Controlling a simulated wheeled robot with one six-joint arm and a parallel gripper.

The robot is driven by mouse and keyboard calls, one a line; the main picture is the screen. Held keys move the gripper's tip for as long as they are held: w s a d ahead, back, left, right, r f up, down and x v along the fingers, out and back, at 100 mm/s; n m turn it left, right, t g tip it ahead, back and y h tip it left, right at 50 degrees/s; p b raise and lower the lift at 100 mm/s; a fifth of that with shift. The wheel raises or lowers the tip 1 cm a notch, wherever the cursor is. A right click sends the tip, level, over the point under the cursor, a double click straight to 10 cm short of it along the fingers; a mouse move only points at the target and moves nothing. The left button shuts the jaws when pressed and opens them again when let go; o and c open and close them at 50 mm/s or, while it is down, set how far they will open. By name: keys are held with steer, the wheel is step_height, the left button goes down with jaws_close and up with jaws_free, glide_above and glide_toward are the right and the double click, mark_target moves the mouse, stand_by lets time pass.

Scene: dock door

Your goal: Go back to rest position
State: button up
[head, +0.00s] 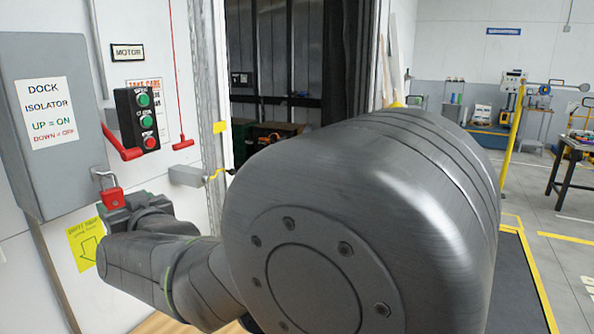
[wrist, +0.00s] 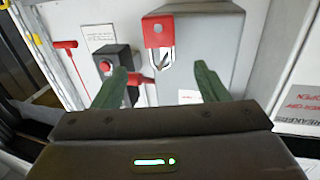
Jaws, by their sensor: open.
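My gripper (wrist: 162,82) is open in the wrist view, with its two green fingers apart and nothing between their tips. A red padlock (wrist: 158,30) with its metal shackle shows just beyond the fingers, in front of the grey isolator box (wrist: 215,50). In the head view the padlock (head: 112,200) hangs at the lower right of the isolator box (head: 45,150), close to the end of my arm. My fingers are mostly hidden there, so I cannot tell whether they touch it. The box's red handle (head: 122,148) slopes down to the right.
A black push-button station (head: 145,120) and a red pull handle (head: 183,143) are right of the box. A grey bracket with a yellow hook (head: 190,176) sticks out by the door frame. My arm hides the middle of the head view. Open floor (head: 560,245) lies far right.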

mark_target(112, 192)
steer(key=p+x, duration=0.2)
steer(key=x, duration=0.8)
steer(key=shift+w+a+r+p, duration=0.1)
steer(key=shift+w+a+p, duration=0.2)
steer(key=shift+p, duration=0.1)
steer(key=shift+d, duration=0.1)
steer(key=shift+s+b, duration=0.1)
steer(key=shift+b, duration=0.2)
steer(key=b+v, duration=0.3)
steer(key=v, duration=1)
steer(key=p+x, duration=0.3)
steer(key=x, duration=0.9)
steer(key=shift+w+a, duration=0.25)
steer(key=shift+w, duration=0.05)
steer(key=shift+w+a+r+p, duration=0.15)
steer(key=shift+p, duration=0.4)
steer(key=s+d+b, duration=0.3)
steer(key=d, duration=0.5)
steer(key=shift+s+d+t+b, duration=0.15)
steer(key=shift+d+t+b, duration=0.1)
steer(key=shift+t+b, duration=0.1)
